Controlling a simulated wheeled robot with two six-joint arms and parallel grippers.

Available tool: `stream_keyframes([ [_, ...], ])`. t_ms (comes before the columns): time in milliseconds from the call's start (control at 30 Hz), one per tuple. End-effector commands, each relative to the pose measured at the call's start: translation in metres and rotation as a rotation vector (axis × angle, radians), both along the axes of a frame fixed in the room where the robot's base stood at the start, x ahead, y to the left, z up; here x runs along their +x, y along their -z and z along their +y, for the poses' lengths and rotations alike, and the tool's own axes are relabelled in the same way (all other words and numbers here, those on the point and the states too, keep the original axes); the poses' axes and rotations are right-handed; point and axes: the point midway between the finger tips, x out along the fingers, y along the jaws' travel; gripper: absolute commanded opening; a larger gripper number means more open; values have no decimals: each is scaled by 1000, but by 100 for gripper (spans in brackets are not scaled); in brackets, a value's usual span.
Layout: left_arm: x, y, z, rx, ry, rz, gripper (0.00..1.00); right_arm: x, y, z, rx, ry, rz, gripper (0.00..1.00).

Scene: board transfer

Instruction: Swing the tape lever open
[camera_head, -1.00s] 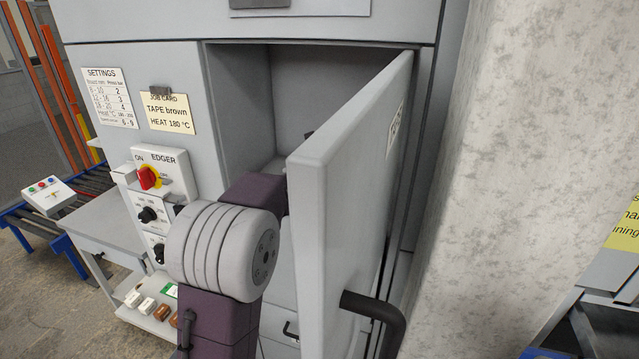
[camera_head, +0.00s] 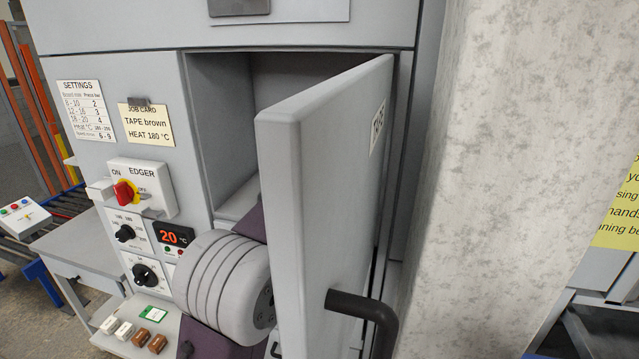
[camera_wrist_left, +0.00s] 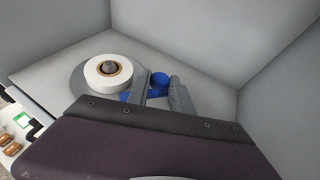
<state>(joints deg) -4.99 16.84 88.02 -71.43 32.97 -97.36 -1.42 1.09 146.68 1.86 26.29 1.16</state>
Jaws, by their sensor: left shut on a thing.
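The tape lever shows blue in the left wrist view; its round knob (camera_wrist_left: 159,80) is between the fingers of my left gripper (camera_wrist_left: 160,88). The gripper is shut on it. Another blue piece shows low beside the white tape roll (camera_wrist_left: 108,72), which lies on a grey disc (camera_wrist_left: 78,82) to the left. The rest of the lever is hidden by the fingers and my wrist. In the head view my left arm reaches into the cabinet behind the door, so the gripper is hidden there. My right gripper is not in view.
The open grey door (camera_head: 285,190) with a black handle (camera_head: 362,306) stands close to the right of my arm. The EDGER switch panel (camera_head: 143,186) and a job card (camera_head: 146,125) are on the left. A concrete pillar (camera_head: 500,180) stands at the right.

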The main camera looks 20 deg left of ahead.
Motion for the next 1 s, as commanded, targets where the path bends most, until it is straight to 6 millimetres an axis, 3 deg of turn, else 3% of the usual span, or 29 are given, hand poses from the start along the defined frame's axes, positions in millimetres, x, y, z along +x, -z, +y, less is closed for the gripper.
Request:
stream_keyframes([
  [133,0,-2,0,2,2,-3,0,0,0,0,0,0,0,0],
  [167,0,-2,0,2,2,-3,29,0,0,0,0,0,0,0],
  [233,0,-1,0,2,2,-3,47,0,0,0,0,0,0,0],
  [767,1,0,2,0,17,1,47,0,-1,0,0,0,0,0],
  [1000,5,-5,15,-1,208,4,47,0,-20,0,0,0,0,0],
])
